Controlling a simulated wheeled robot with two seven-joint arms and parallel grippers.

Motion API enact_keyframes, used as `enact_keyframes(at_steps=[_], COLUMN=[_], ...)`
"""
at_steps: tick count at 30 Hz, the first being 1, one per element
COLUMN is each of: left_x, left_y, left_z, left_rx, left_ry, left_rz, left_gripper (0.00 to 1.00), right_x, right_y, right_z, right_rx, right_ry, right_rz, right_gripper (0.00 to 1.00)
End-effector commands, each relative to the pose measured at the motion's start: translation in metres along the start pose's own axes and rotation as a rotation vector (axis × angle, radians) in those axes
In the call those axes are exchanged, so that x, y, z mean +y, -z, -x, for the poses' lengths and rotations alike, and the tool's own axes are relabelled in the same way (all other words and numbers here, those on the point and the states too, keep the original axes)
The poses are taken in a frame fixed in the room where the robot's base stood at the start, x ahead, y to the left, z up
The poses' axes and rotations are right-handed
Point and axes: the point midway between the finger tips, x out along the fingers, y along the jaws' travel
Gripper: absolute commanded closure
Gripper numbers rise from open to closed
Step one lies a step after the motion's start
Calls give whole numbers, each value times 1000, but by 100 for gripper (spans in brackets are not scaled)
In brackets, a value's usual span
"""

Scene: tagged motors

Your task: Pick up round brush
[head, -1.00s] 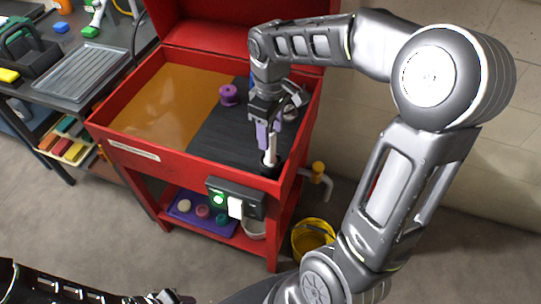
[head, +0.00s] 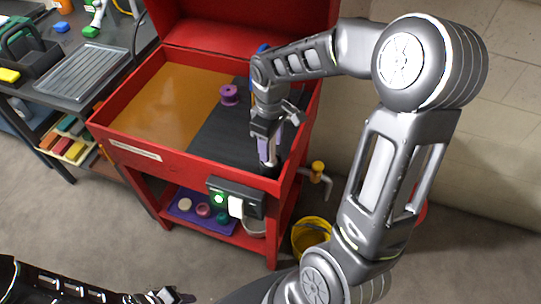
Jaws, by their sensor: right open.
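What looks like the round brush (head: 268,171) stands in the front right corner of the red wash station; its dark base shows, and its pale upright part is mostly hidden by my gripper. My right gripper (head: 267,153) points down over it, open, with its lilac fingers around or just in front of the pale part; I cannot tell which. My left gripper (head: 168,297) is low at the bottom edge, far from the station, too small and dark to tell its state.
The red station (head: 150,150) has raised walls and an open lid behind. A purple spool (head: 229,95) stands on its dark mat. A switch box (head: 236,198) is on the front. A yellow bucket (head: 311,238) stands on the floor. A dark bench (head: 60,95) is at left.

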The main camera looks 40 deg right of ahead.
Motion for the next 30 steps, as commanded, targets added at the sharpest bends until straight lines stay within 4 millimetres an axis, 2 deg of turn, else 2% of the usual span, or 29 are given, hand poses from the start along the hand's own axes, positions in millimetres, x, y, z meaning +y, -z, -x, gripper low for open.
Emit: enact_keyframes(at_steps=[5, 23, 30], left_x=[0, 0, 0], left_y=[0, 0, 0], left_z=[0, 0, 0], left_rx=[0, 0, 0], left_ry=[0, 0, 0], left_rz=[0, 0, 0], left_gripper=[64, 64, 64], right_x=[0, 0, 0], right_y=[0, 0, 0], right_z=[0, 0, 0], right_rx=[0, 0, 0], right_ry=[0, 0, 0], right_rz=[0, 0, 0], right_gripper=[50, 99, 100])
